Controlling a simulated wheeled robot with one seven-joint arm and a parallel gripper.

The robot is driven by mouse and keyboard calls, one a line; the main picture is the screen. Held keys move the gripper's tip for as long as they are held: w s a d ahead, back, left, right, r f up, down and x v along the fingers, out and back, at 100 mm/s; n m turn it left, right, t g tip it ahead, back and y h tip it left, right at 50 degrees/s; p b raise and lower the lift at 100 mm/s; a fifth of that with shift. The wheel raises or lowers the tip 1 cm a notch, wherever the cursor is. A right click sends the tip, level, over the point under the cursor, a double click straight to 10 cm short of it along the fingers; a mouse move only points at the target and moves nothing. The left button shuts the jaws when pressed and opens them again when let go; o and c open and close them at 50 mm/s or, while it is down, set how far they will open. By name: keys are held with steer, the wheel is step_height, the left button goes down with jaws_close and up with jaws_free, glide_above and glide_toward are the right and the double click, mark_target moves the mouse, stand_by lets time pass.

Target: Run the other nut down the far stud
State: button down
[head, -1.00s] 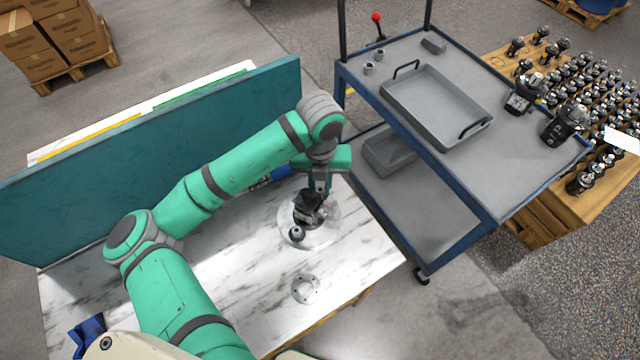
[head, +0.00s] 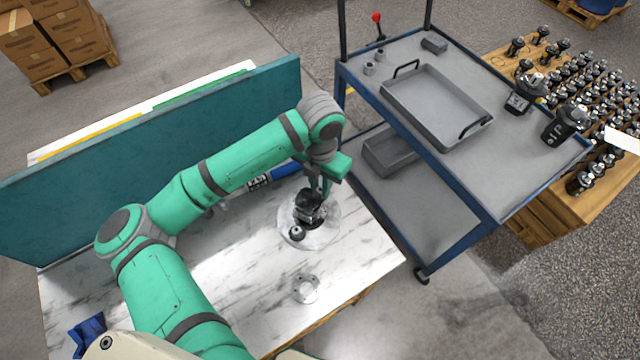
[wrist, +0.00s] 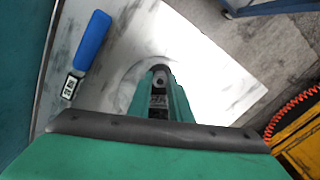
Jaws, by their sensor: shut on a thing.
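The dark hydraulic motor (head: 305,212) stands on a pale round plate (head: 326,236) on the marble-topped table. A round dark knob-like part (head: 296,233) shows at its near side. My gripper (head: 318,190) points down over the far side of the motor, its fingers close together. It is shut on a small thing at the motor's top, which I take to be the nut. In the wrist view my gripper (wrist: 160,78) reaches down to the motor, with a grey part at the tips. The far stud and the nut's threads are hidden by the fingers.
A blue-handled tool (wrist: 92,40) lies on the table beside the teal back panel (head: 150,150). A round metal flange (head: 306,289) lies nearer the front edge. A blue cart (head: 520,185) with a grey tray (head: 437,105) stands to the right.

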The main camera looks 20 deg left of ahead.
steer(key=m, duration=0.4)
steer(key=c, duration=1.9)
jaws_free()
steer(key=shift+o, duration=0.2)
steer(key=n, duration=1)
steer(key=shift+c, duration=0.4)
